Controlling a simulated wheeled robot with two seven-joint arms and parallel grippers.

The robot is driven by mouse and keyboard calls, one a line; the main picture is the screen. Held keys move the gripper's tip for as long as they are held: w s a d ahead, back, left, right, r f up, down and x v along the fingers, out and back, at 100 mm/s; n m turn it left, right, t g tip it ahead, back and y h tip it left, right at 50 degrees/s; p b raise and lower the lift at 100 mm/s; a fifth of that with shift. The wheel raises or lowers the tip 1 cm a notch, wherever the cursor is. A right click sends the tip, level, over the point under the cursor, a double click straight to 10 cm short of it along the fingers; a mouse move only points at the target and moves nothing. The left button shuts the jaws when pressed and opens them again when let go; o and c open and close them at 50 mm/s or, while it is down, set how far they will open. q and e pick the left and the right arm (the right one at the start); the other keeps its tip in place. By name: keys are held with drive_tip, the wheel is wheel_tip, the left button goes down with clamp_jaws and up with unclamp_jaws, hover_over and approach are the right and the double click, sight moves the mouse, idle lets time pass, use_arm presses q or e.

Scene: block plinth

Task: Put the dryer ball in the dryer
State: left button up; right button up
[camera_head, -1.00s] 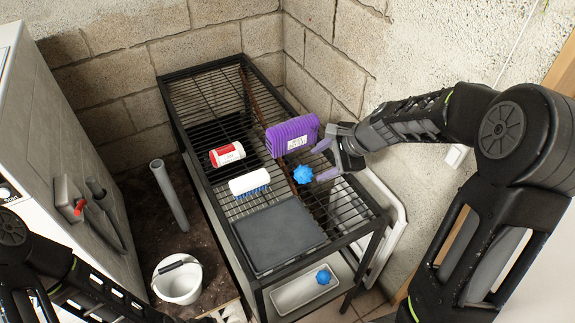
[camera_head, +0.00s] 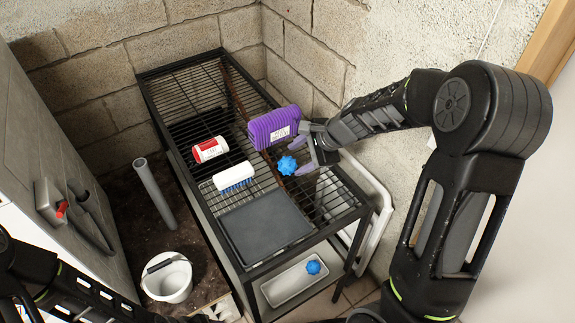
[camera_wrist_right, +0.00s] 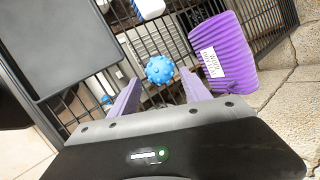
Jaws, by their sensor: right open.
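A knobby blue dryer ball (camera_head: 287,165) sits on the black wire rack (camera_head: 330,192), right of a white brush. A second, similar blue ball (camera_head: 313,267) lies in a white tray on the lower shelf. My right gripper (camera_head: 300,157) is open and empty, coming in from the right close to the upper ball. In the right wrist view the ball (camera_wrist_right: 159,69) shows just beyond and between the two purple fingertips (camera_wrist_right: 160,88). A white and grey appliance (camera_head: 40,130) stands at the left edge; I cannot tell if it is the dryer. My left gripper is out of view.
A purple ribbed item (camera_head: 273,128) stands on the rack beside my right gripper. A red-and-white can (camera_head: 209,149), the white brush (camera_head: 233,176) and a dark grey board (camera_head: 265,229) share the rack. A white bucket (camera_head: 167,278) and grey pipe (camera_head: 155,192) stand left. Block walls close the back.

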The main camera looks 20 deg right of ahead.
sight(292, 162)
drive_tip(key=x, duration=0.4)
drive_tip(key=shift+w+f, duration=0.1)
drive_tip(key=shift+f, duration=0.05)
idle(0.4)
drive_tip(key=c, duration=1.1)
wheel_tip(292, 162, up, 10)
drive_tip(key=shift+r+p, duration=0.1)
drive_tip(key=shift+p, duration=0.85)
